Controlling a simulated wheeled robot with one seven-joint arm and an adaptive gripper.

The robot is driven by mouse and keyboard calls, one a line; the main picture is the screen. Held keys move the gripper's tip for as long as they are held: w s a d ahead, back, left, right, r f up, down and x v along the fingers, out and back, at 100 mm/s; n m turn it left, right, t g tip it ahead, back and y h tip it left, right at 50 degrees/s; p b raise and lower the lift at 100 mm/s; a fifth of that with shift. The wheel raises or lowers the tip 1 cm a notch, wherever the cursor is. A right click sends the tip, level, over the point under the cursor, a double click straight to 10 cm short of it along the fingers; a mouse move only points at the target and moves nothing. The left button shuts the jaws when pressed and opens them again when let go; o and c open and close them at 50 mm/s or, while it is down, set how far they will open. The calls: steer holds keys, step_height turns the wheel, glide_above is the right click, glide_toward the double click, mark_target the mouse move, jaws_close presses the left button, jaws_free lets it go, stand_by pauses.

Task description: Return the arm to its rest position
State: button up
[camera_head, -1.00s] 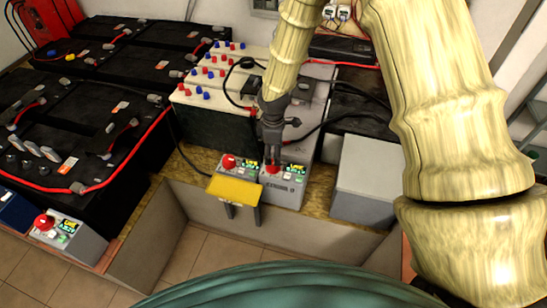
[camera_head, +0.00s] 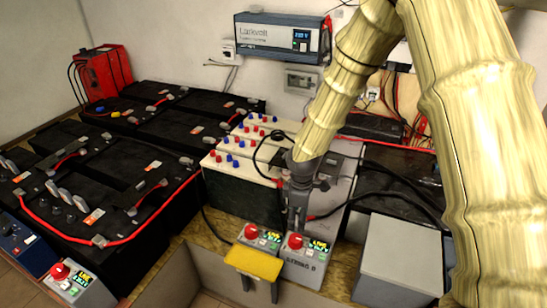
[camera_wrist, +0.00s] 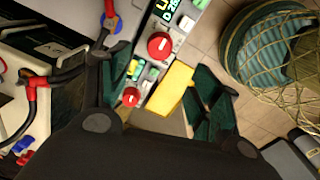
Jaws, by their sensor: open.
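My gripper (camera_head: 297,222) hangs pointing down at the end of my arm, just above the control box (camera_head: 303,262) with the red knob (camera_head: 295,241) in the head view. In the wrist view its fingers (camera_wrist: 160,95) are spread apart and nothing is between them but the view of the boxes. The larger red knob (camera_wrist: 161,45) shows beyond the fingertips, apart from them. A second, smaller red knob (camera_wrist: 131,97) and a yellow flap (camera_wrist: 171,88) lie nearer in that view. My arm is bent, its upper links at the right of the head view.
Black batteries (camera_head: 130,150) with red cables fill the left. White-topped batteries (camera_head: 240,155) stand behind my gripper. A grey box (camera_head: 398,255) is at the right. A black cable (camera_head: 385,172) runs close beside my gripper. A charger (camera_head: 280,37) hangs on the wall.

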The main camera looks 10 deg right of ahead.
steer(key=s+a+f+m+y, duration=0.15)
steer(key=s+f+m, duration=0.25)
steer(key=s+f, duration=0.6)
steer(key=s+d+f+m, duration=0.1)
steer(key=s+f+m, duration=0.2)
steer(key=s, duration=0.5)
steer(key=s+d+f+m+h, duration=0.1)
steer(key=s+d+f+m, duration=0.1)
steer(key=s+f, duration=0.3)
steer(key=s+d+f+m, duration=0.1)
steer(key=s+f+m, duration=0.3)
steer(key=s, duration=0.9)
steer(key=shift+d+f+m, duration=0.2)
steer(key=shift+d+m, duration=0.2)
steer(key=shift+m, duration=0.1)
